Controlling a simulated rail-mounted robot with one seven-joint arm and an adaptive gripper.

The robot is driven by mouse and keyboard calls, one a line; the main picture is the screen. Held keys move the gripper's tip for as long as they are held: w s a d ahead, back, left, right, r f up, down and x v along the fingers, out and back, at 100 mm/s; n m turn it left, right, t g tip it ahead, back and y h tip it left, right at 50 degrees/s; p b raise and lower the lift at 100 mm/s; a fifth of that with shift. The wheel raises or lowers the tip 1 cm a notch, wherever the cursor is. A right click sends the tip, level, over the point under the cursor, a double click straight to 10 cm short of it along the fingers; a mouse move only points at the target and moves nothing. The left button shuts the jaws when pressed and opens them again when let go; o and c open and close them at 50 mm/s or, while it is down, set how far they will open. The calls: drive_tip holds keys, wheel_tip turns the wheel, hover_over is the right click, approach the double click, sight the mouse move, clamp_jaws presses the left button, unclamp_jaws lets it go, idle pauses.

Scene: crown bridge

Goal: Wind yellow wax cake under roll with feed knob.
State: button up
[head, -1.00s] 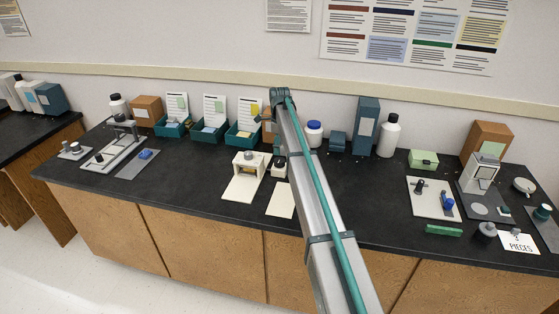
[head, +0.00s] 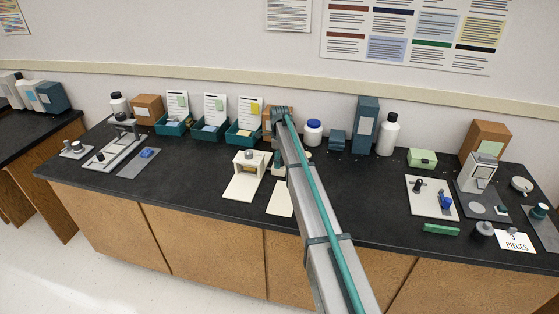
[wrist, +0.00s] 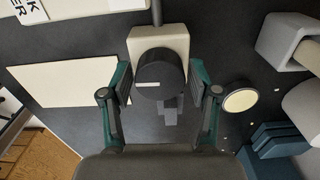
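The cream press (head: 262,160) stands on the bench left of my arm, with a grey round top. A small yellowish patch shows in its opening; I cannot tell if it is the wax cake. Yellow pieces also lie in the right teal bin (head: 245,136). The feed knob (wrist: 161,75) is black with a white mark at its left, on a cream block (wrist: 174,41) with a dark rod at the top of the wrist view. My gripper (wrist: 159,83) is open, its fingers on either side of the knob with gaps. In the head view the gripper is mostly hidden by my arm.
A blank cream sheet (wrist: 76,85) lies left of the knob in the wrist view. A round pale disc with a dark rim (wrist: 240,100) is close to the right finger. A blue-capped jar (head: 313,134) stands behind my arm.

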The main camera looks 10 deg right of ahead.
drive_tip(key=c, duration=0.7)
drive_tip(key=shift+c, duration=0.2)
drive_tip(key=shift+n, duration=0.5)
drive_tip(key=n+b, duration=0.1)
drive_tip(key=n, duration=0.2)
drive_tip(key=shift+f+n+b, duration=0.1)
drive_tip(key=shift+n+b, duration=0.2)
drive_tip(key=shift+n, duration=0.1)
drive_tip(key=n+b, duration=0.1)
drive_tip(key=n, duration=0.3)
drive_tip(key=shift+n, duration=0.3)
drive_tip(key=n+b, duration=0.1)
drive_tip(key=n, duration=1.1)
drive_tip(key=shift+n, duration=0.3)
